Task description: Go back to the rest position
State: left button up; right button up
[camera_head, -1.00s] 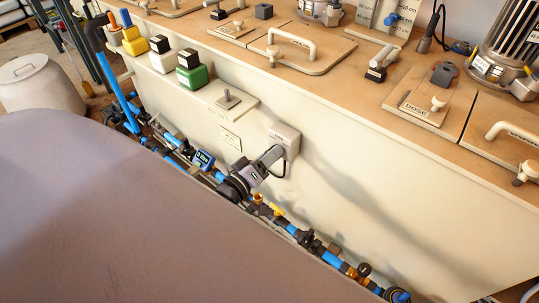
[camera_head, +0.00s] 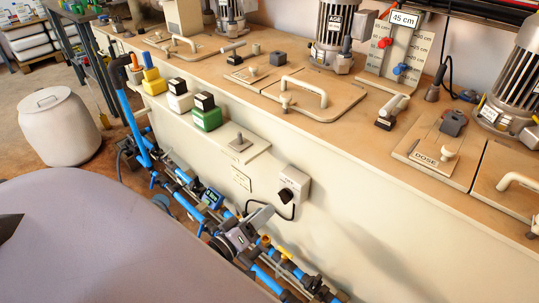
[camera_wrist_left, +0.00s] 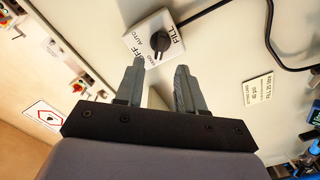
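My left gripper (camera_head: 264,214) is small and low in the head view, in front of the cream cabinet's side and over the blue pipes. In the left wrist view its two grey fingers (camera_wrist_left: 160,70) stand apart with nothing between them. A grey switch box (camera_head: 292,190) with a black knob is on the cabinet side, just beyond the fingertips and apart from them. In the left wrist view the same switch box (camera_wrist_left: 155,40) shows the labels FILL, OFF and AUTO. My right gripper is in neither view.
Blue pipes (camera_head: 181,175) with valves run low along the cabinet. A ledge (camera_head: 255,145) with a metal plate juts out above the gripper, near yellow, white and green bottles (camera_head: 206,117). A white drum (camera_head: 60,125) stands at left. Floor around the drum is partly free.

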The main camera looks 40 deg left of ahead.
pick_arm(q)
jog(key=shift+d, duration=0.1)
jog(key=s+d+r+m+g+p, duration=0.3)
jog(key=s+d+m+p, duration=0.2)
jog(key=m+p, duration=0.1)
jog(key=s+d+r+m+g+h+p, duration=0.1)
jog(key=s+d+r+m+g+p, duration=0.2)
jog(key=s+d+m+g+p, duration=0.1)
jog(key=shift+s+d+m+g+p, duration=0.3)
jog(key=shift+s+d+m+p, duration=0.3)
jog(key=shift+s+m+p, duration=0.45)
